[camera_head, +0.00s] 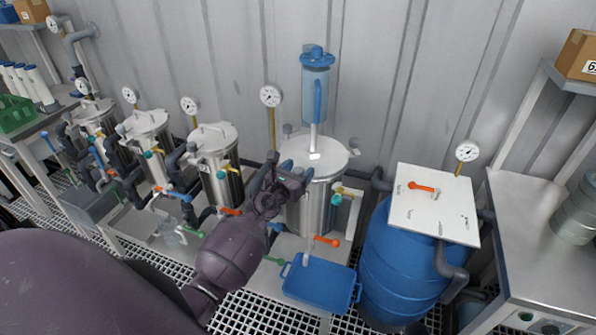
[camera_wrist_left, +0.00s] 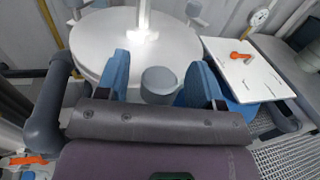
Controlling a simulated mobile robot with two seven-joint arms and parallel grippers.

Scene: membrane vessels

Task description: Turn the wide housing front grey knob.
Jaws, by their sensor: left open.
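The wide housing (camera_head: 311,206) is a shiny steel vessel with a white round lid at the middle of the head view. Its lid also shows in the left wrist view (camera_wrist_left: 102,48). The front grey knob (camera_wrist_left: 160,85) sits at the near edge of the lid in the left wrist view. My left gripper (camera_head: 296,168) is at that front edge. Its blue fingers are open, one on each side of the knob, with gaps visible in the wrist view. In the head view the gripper hides the knob. My right gripper is not in view.
A clear blue-topped filter (camera_head: 316,85) rises above the lid, and a gauge (camera_head: 270,96) stands behind left. A blue barrel (camera_head: 385,262) with a white board (camera_head: 433,205) is to the right. A blue tray (camera_head: 318,284) lies in front. Narrower steel housings (camera_head: 222,182) line the left.

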